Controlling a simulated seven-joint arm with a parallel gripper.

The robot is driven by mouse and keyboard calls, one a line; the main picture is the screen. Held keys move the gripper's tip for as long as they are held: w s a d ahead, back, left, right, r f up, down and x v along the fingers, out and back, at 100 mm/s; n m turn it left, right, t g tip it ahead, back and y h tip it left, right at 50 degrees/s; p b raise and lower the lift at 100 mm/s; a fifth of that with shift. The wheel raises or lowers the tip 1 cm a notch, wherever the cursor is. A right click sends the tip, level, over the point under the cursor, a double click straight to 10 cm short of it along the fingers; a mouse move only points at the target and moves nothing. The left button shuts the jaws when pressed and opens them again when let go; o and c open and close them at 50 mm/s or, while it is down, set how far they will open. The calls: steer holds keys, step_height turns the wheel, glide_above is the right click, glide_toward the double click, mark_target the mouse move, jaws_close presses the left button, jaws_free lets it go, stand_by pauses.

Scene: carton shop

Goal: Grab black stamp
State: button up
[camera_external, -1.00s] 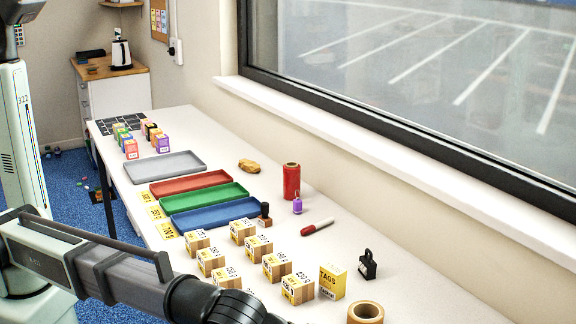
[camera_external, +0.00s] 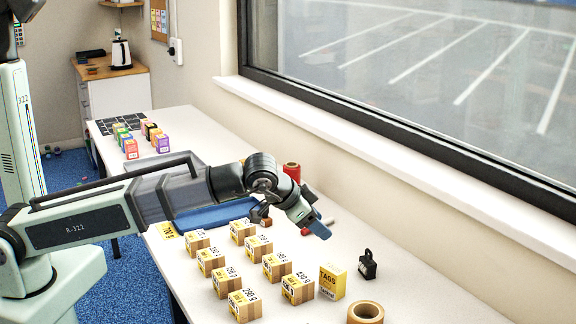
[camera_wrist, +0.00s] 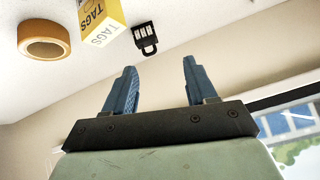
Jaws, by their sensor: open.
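The black stamp (camera_external: 266,221), with a dark handle and a brown base, stands on the white table beside the front end of the blue tray. My arm partly covers it in the external view, and it is not visible in the wrist view. My gripper (camera_external: 318,230) is above the table, to the right of the stamp and apart from it. In the wrist view my gripper (camera_wrist: 160,82) shows two blue fingers spread wide, with nothing between them.
A black padlock (camera_external: 368,265), a yellow TAGS box (camera_external: 332,282) and a tape roll (camera_external: 365,312) stand at the front right. Several small cartons (camera_external: 245,305) stand in rows on the table. A red cylinder (camera_external: 292,170) is behind my wrist. The wall and window bound the right side.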

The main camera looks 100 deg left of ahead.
steer(key=s+a+n+g, duration=0.2)
steer(key=s+a+n, duration=0.2)
steer(key=s+a, duration=0.7)
steer(key=n+g, duration=0.1)
steer(key=n, duration=0.2)
glide_toward(262, 204)
steer(key=shift+g, duration=0.3)
steer(key=x, duration=0.4)
steer(key=w+x, duration=0.1)
steer(key=x, duration=0.1)
steer(key=shift+a, duration=0.2)
steer(key=shift+x, duration=2.75)
steer(key=shift+s+d+f, duration=0.1)
steer(key=shift+s+d, duration=0.05)
steer(key=shift+n, duration=0.3)
steer(key=shift+c, duration=0.2)
steer(key=c, duration=0.7)
